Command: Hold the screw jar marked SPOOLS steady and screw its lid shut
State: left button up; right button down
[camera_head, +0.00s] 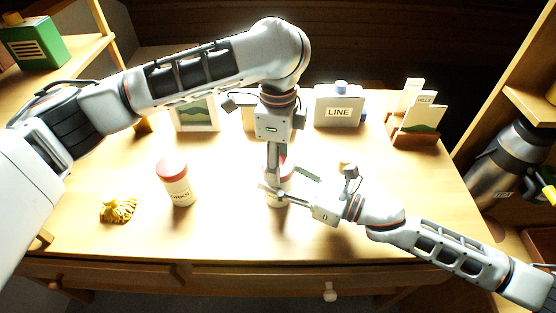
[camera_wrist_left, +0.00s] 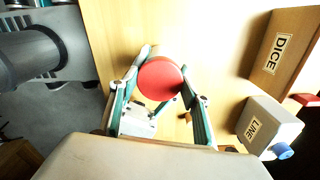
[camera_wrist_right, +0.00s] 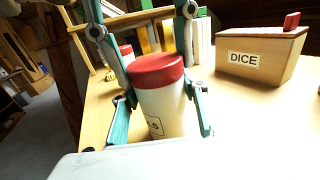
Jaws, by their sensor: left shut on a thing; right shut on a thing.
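The screw jar (camera_head: 279,198) stands upright on the table, white with a red lid, mostly hidden behind my grippers in the head view. My right gripper (camera_head: 275,193) reaches in from the right and is shut around the jar body.
Another red-lidded jar (camera_head: 176,184), its label ending in RKS, stands to the left, near a yellow bundle (camera_head: 118,210). Behind are a picture frame (camera_head: 197,117), a LINE container (camera_head: 338,108) and a card rack (camera_head: 415,128). A DICE box (camera_wrist_right: 258,58) also stands there. The front table is clear.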

pick_arm(q)
jog(key=shift+m, duration=1.2)
jog(key=o, duration=1.2)
jog(key=shift+r, duration=2.25)
jog(key=shift+c, duration=0.4)
